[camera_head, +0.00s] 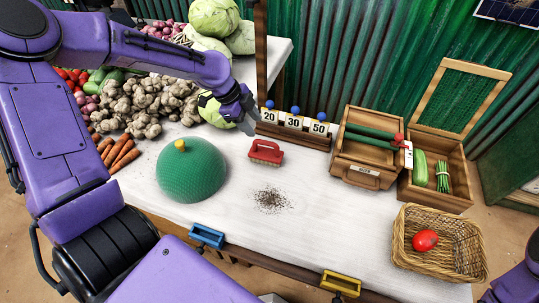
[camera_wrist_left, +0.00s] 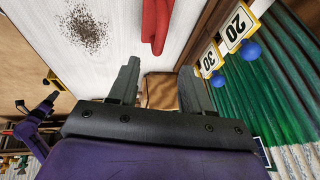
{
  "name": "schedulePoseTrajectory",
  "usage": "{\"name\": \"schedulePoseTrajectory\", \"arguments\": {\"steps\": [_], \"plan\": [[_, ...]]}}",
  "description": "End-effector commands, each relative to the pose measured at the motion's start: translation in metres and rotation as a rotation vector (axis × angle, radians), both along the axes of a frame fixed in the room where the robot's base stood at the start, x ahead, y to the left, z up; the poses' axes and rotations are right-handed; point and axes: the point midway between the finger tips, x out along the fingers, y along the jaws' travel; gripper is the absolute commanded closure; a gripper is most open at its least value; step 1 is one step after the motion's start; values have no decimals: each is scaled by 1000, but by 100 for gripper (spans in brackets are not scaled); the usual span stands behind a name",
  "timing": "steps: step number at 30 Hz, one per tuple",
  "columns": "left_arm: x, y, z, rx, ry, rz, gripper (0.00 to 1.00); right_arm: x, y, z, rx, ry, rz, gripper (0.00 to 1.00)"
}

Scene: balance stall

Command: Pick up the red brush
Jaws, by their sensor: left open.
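The red brush (camera_head: 266,152) lies on the white tabletop, in front of the number-card rail, with its red handle upward and pale bristles below. My left gripper (camera_head: 250,119) is just behind and left of the brush, apart from it and empty. In the left wrist view, my left gripper (camera_wrist_left: 160,66) has its two dark fingers spread. Part of the red brush (camera_wrist_left: 157,24) shows beyond the fingertips, cut off by the top edge. My right gripper is out of view; only part of a purple arm shows at lower right.
A rail with number cards (camera_head: 293,122) and blue knobs stands close behind the brush. A green dome (camera_head: 191,176) is at left, a dark crumb patch (camera_head: 272,200) in front. Wooden crates (camera_head: 368,150) and a wicker basket (camera_head: 440,264) stand right. The front-middle tabletop is mostly clear.

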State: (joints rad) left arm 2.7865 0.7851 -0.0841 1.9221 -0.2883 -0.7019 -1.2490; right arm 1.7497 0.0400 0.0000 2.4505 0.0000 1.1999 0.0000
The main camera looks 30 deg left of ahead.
Motion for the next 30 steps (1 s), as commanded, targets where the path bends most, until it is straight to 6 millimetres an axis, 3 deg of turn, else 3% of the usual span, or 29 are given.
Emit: {"name": "schedulePoseTrajectory", "arguments": {"steps": [18, 22, 28, 29, 30], "plan": [[18, -18, -91, 1, 4, 9, 51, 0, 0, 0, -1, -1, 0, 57], [22, -23, -101, 0, 2, 9, 51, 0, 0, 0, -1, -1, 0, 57], [23, -24, -101, -1, -1, 9, 51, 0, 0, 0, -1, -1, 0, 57], [23, -24, -101, -1, 0, 9, 58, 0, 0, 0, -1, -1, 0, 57], [23, -24, -101, -1, 0, 9, 71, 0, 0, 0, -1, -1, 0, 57]]}}
